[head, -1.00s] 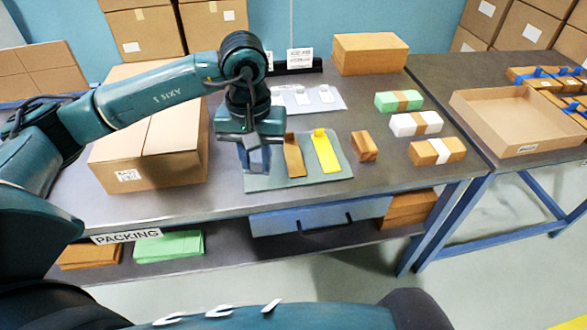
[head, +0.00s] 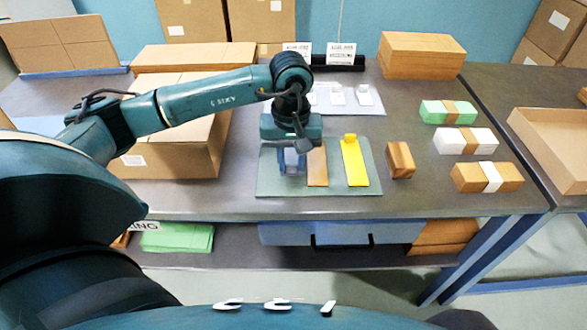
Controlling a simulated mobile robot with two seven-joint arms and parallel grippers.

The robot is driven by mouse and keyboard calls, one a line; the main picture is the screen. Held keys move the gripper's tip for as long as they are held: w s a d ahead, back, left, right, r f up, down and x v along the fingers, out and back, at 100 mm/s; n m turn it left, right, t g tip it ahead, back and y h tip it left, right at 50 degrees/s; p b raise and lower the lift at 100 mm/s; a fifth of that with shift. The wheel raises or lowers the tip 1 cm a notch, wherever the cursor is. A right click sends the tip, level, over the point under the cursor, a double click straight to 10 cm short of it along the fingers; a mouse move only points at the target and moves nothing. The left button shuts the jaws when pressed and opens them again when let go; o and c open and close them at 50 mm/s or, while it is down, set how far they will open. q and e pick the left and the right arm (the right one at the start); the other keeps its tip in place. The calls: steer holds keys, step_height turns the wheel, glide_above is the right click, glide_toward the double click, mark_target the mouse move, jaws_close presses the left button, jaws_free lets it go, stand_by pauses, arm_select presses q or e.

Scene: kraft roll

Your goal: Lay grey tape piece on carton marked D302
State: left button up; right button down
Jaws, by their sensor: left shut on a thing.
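My left gripper (head: 292,163) points down over the left part of a grey-green mat (head: 335,187). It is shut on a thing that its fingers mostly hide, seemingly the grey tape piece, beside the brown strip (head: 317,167). A yellow strip (head: 355,165) lies further right on the mat. A large closed brown carton (head: 190,155) stands left of the mat, partly behind my left arm. It has a white label (head: 133,160) on its front that is too small to read. My right gripper is not in view.
A small brown block (head: 400,160) stands right of the mat. Green (head: 435,112), white (head: 452,140) and brown (head: 470,178) banded bundles lie further right. White cards (head: 337,96) lie on a pale mat behind. An open tray (head: 550,150) is on the right table.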

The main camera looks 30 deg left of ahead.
mark_target(291, 172)
arm_select(q)
steer(key=shift+f, duration=1.75)
steer(key=shift+f, duration=0.2)
steer(key=o, duration=1)
steer(key=shift+c, duration=0.2)
steer(key=shift+r, duration=0.15)
